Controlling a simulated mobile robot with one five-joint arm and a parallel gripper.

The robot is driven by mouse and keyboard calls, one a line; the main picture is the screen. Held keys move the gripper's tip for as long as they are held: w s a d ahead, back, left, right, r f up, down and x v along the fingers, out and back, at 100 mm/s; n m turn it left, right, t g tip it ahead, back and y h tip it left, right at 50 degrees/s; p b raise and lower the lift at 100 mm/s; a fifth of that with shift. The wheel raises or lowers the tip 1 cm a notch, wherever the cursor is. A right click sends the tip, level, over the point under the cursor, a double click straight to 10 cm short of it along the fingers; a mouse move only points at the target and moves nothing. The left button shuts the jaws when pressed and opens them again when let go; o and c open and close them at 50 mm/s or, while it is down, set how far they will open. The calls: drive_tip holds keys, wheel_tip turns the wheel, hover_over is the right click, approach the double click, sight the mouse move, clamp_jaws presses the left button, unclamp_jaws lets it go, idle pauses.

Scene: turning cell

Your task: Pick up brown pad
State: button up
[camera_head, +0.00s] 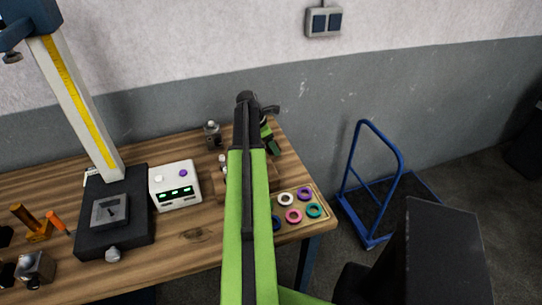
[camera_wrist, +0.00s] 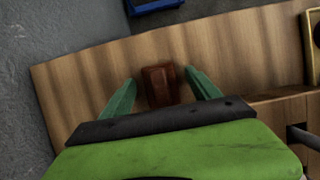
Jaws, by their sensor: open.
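The brown pad (camera_wrist: 160,84) is a small reddish-brown block on the wooden table, in the middle of the wrist view. My gripper (camera_wrist: 162,88) is open, with one green finger on each side of the pad. Gaps show between the pad and both fingers, and the near end of the pad is close to the dark gripper body. I cannot tell how far above the table the fingertips are. In the head view my green arm reaches over the table and hides the pad; my gripper (camera_head: 268,140) shows only partly at its far end.
A tray with colored rings (camera_head: 318,196) sits at the table's right front corner. A white box with green displays (camera_head: 175,186) and a black-based height stand (camera_head: 113,253) are left of my arm. A blue trolley (camera_head: 385,205) stands right of the table. The wall is behind.

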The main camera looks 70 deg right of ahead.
drive_tip(key=shift+r, duration=0.15)
drive_tip(key=shift+c, duration=0.3)
clamp_jaws()
